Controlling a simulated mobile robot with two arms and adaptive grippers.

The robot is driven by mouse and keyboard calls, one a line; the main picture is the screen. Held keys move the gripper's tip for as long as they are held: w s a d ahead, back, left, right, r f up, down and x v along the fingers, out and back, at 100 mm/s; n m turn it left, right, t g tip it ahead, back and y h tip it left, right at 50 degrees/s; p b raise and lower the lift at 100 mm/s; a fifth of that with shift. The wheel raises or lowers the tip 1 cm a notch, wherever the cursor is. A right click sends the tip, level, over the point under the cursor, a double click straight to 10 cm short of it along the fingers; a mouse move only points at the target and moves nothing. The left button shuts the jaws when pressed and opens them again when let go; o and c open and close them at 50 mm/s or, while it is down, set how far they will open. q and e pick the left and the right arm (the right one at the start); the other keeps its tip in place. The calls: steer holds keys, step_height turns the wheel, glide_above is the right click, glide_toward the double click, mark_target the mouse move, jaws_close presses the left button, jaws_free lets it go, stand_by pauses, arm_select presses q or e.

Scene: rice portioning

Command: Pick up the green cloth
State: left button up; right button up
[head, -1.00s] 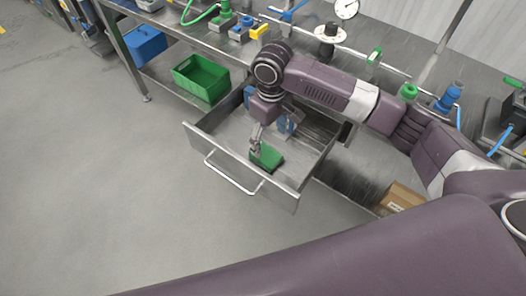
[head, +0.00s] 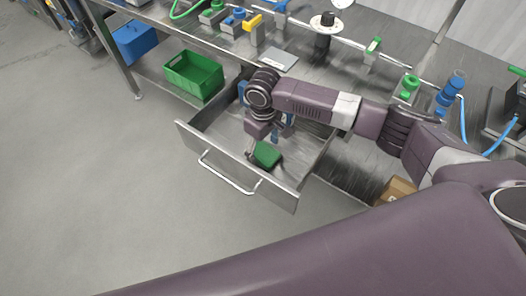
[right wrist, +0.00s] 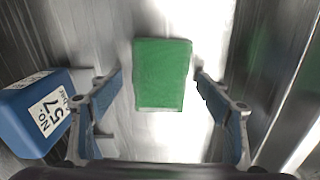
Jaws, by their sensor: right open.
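The green cloth (head: 267,154) lies in the open metal drawer, near its front wall. In the right wrist view the cloth (right wrist: 162,74) is a folded green rectangle ahead of and between the fingers. My right gripper (right wrist: 160,100) is open, with one finger on each side of the cloth's line and nothing held. In the head view my right gripper (head: 254,150) reaches down into the drawer beside the cloth, its fingers partly hidden by the wrist. My left gripper does not show.
The drawer (head: 222,160) stands pulled out, with walls around the gripper. A green bin (head: 193,76) and a blue bin (head: 134,42) sit on the lower shelf. A cardboard box (head: 396,190) is at right.

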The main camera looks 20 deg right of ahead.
mark_target(263, 151)
steer(key=c, duration=1.1)
steer(key=shift+c, duration=0.2)
step_height(263, 151, up, 20)
